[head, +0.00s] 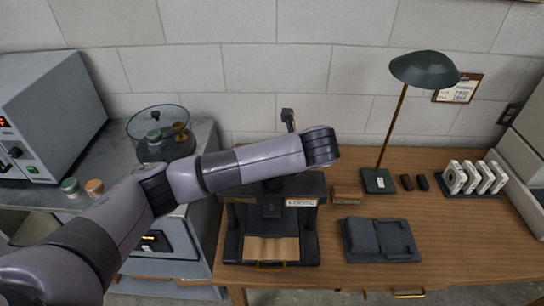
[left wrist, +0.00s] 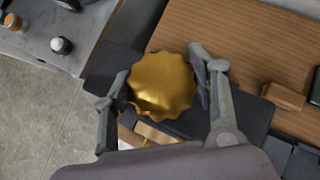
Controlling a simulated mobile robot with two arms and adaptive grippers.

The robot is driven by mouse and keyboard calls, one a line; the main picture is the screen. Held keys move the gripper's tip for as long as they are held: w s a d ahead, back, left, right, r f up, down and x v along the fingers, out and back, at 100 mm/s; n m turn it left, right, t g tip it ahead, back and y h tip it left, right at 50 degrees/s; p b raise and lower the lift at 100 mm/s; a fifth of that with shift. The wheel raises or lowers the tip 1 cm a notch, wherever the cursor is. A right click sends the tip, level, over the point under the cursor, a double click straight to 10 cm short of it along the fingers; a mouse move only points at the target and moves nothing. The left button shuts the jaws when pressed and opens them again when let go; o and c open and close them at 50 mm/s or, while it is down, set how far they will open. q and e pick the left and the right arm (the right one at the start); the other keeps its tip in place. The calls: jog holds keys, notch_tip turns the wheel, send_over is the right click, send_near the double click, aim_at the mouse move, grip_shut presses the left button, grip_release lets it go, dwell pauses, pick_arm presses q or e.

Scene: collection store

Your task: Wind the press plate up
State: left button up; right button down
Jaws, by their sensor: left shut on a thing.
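The dark press (head: 232,245) stands at the front left of the wooden table, with a label (head: 302,202) on its upper part that seems to read "LOOSE". A dark block, likely the press plate (head: 272,208), shows under the top, above a tan piece (head: 272,248) on the bed; whether they touch is unclear. In the left wrist view my left gripper (left wrist: 160,75) has its fingers on opposite sides of a gold scalloped knob (left wrist: 162,88) and is shut on it. In the head view my left arm hides the knob. My right gripper is not in view.
A dark cradle (head: 380,240) and a small wooden block (head: 347,194) lie right of the press. A green lamp (head: 425,70) stands behind them. A grey cabinet (head: 185,235) with a glass bowl (head: 160,130) is at left. The table's front right is clear.

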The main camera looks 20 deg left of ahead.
pick_arm(q)
jog(key=shift+f, duration=0.1)
jog(key=o, duration=1.2)
jog(key=shift+s+d+r, duration=0.1)
jog(key=shift+d+r, duration=0.65)
jog(key=shift+r, duration=0.1)
jog(key=shift+s+d+r, duration=0.15)
jog(key=shift+s+r, duration=0.35)
jog(key=shift+s, duration=0.05)
jog(key=v, duration=0.8)
jog(key=shift+s+d+r, duration=0.1)
jog(key=shift+s+d, duration=0.1)
jog(key=shift+s, duration=0.1)
